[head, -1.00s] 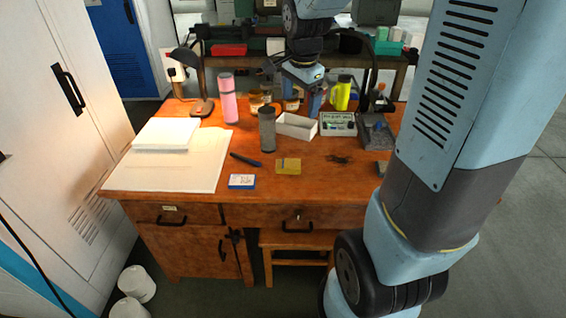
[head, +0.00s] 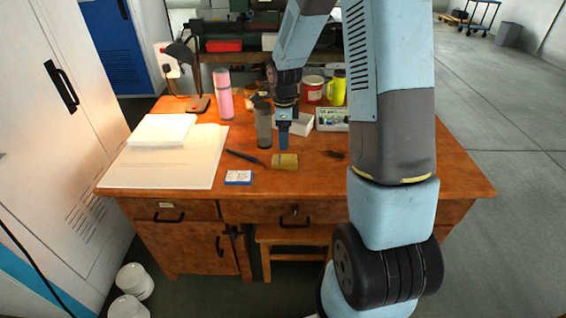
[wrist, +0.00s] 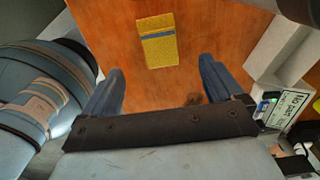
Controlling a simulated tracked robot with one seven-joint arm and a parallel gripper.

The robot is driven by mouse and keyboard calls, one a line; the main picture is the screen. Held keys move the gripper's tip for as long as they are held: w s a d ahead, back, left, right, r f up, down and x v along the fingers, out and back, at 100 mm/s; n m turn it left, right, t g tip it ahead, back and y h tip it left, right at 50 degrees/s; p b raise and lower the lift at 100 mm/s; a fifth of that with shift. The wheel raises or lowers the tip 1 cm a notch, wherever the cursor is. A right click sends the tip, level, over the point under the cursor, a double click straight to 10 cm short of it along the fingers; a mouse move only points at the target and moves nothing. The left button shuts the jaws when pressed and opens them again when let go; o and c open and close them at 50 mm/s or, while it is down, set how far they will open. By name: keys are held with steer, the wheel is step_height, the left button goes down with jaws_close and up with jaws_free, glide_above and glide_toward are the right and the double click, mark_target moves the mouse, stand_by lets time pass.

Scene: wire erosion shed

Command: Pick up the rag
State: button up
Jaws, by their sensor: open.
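The rag (head: 285,161) looks like a flat, yellow folded cloth lying on the wooden desk near its front. In the wrist view the rag (wrist: 157,42) shows a blue stripe across it and lies beyond my fingertips, roughly in line with the gap between them. My gripper (head: 283,146) points down just behind the rag in the head view, apart from it. In the wrist view my gripper (wrist: 162,72) is open, with its two blue fingers wide apart and nothing between them.
A dark grey tumbler (head: 264,128) stands close left of my gripper, and a white box (head: 300,124) behind it. A dark pen-like tool (head: 245,158), a blue-and-white box (head: 238,178) and a dark tangle (head: 333,155) surround the rag. The desk's right front (head: 460,180) is clear.

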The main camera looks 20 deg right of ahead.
mark_target(285, 158)
steer(key=shift+d+f, duration=0.15)
steer(key=shift+f, duration=4.75)
steer(key=c, duration=1.1)
steer(key=shift+c, duration=0.2)
steer(key=r, duration=0.3)
steer(key=shift+s+r, duration=0.25)
steer(key=shift+r, duration=0.15)
steer(key=s+d+r, duration=0.2)
steer(key=s+r, duration=0.7)
steer(key=s, duration=0.4)
steer(key=shift+s+d, duration=0.2)
steer(key=shift+d, duration=0.1)
